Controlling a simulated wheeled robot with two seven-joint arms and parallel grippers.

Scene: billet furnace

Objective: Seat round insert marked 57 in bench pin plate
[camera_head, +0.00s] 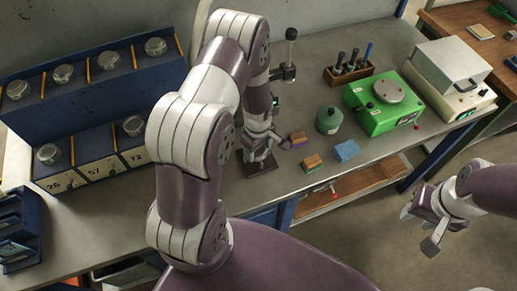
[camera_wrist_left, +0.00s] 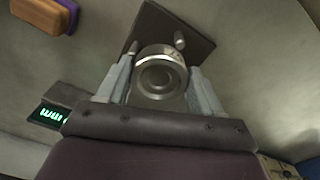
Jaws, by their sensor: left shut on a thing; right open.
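My left gripper (camera_head: 258,154) is shut on a round metal insert (camera_wrist_left: 160,78), seen end-on in the left wrist view between the two fingers. The number on it is not readable. The dark square pin plate (camera_head: 262,167) lies on the bench under the left gripper; in the left wrist view the plate (camera_wrist_left: 150,22) shows behind the insert. A short pin (camera_wrist_left: 180,39) on the plate stands beside the insert's rim. I cannot tell whether the insert touches the plate. My right gripper (camera_head: 428,218) is open and empty, off the bench's front edge.
A blue rack (camera_head: 95,100) at left holds several round inserts; the slot labelled 57 (camera_head: 95,172) looks empty. Right of the plate are sponge-like blocks (camera_head: 313,162), a blue block (camera_head: 346,150), a green canister (camera_head: 329,120) and a green device (camera_head: 382,105). A dark stand (camera_head: 288,65) is behind.

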